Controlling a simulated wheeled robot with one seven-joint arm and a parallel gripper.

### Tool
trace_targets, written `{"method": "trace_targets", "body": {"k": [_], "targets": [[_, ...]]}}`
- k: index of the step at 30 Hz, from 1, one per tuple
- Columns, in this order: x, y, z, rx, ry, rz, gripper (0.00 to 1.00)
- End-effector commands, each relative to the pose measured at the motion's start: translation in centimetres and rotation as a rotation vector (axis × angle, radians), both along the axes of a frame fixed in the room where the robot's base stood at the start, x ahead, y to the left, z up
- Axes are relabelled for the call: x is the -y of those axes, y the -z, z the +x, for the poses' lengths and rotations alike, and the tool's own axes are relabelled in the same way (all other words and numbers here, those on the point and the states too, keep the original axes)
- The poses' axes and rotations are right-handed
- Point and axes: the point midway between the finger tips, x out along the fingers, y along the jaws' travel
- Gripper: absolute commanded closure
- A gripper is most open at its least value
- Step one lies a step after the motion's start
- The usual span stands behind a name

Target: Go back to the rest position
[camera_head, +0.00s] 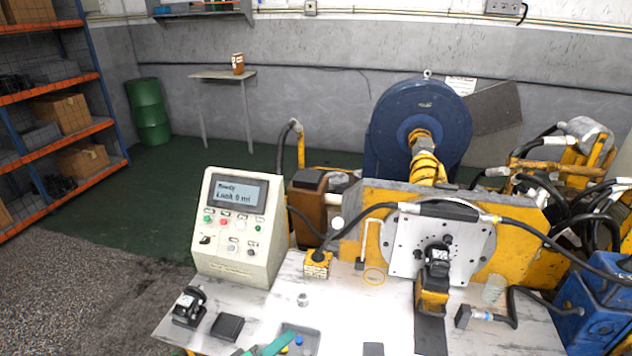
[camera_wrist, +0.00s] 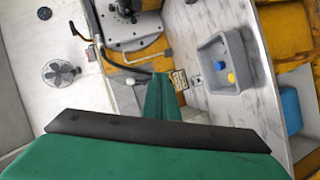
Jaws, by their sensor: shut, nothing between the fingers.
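My gripper (camera_head: 264,346) shows at the bottom edge of the head view as green fingers beside the small grey tray (camera_head: 311,350). The rest of my arm is out of that view. In the wrist view the green fingers (camera_wrist: 158,100) and a dark bar fill the lower middle. The gripper is shut and nothing shows held in it. The grey tray (camera_wrist: 240,83) also shows at the right of the wrist view, apart from the fingers, with a blue and a yellow piece inside.
A control box (camera_head: 239,225) with a lit display stands at the left of the white bench (camera_head: 335,305). The hydraulic motor plate (camera_head: 405,250), hoses and yellow frame stand at the back right. A black clamp-like device (camera_head: 188,306) and black block (camera_head: 227,326) lie front left.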

Motion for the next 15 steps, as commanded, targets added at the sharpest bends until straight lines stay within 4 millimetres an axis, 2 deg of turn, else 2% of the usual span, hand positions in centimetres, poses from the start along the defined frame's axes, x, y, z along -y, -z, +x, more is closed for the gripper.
{"method": "trace_targets", "body": {"k": [8, 12, 15], "targets": [[0.9, 6.4, -2.7, -0.047, -0.13, 0.094, 1.0], [1.1, 10.1, -5.4, -0.063, -0.214, 0.188, 1.0], [1.2, 12.1, -7.7, -0.065, -0.264, 0.263, 1.0]]}}
